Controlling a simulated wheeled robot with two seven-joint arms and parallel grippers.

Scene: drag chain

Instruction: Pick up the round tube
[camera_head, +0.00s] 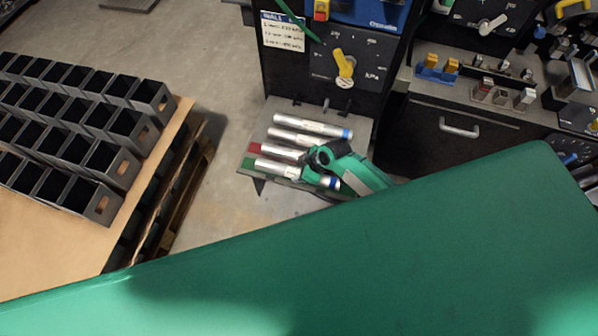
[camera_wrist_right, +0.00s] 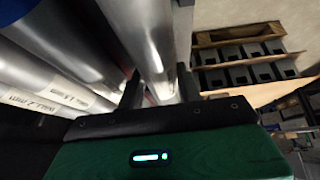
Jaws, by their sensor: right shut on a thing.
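Several silver round tubes with printed labels and blue ends lie side by side on a small shelf (camera_head: 362,127). One is the back tube (camera_head: 305,125). My right gripper (camera_head: 318,168) is at the front tube (camera_head: 275,167), near its blue end. In the right wrist view a shiny tube (camera_wrist_right: 145,35) lies between the two dark fingers, and my right gripper is shut on it. Other tubes (camera_wrist_right: 40,80) lie left of it, close to the left finger. I cannot tell whether the held tube still touches the shelf. My left gripper is not in view.
A black machine panel with a yellow knob (camera_head: 344,64) stands right behind the shelf. A wooden pallet table (camera_head: 50,240) with rows of black boxes (camera_head: 100,155) is at the left. A workbench (camera_head: 480,120) with small fixtures is at the right.

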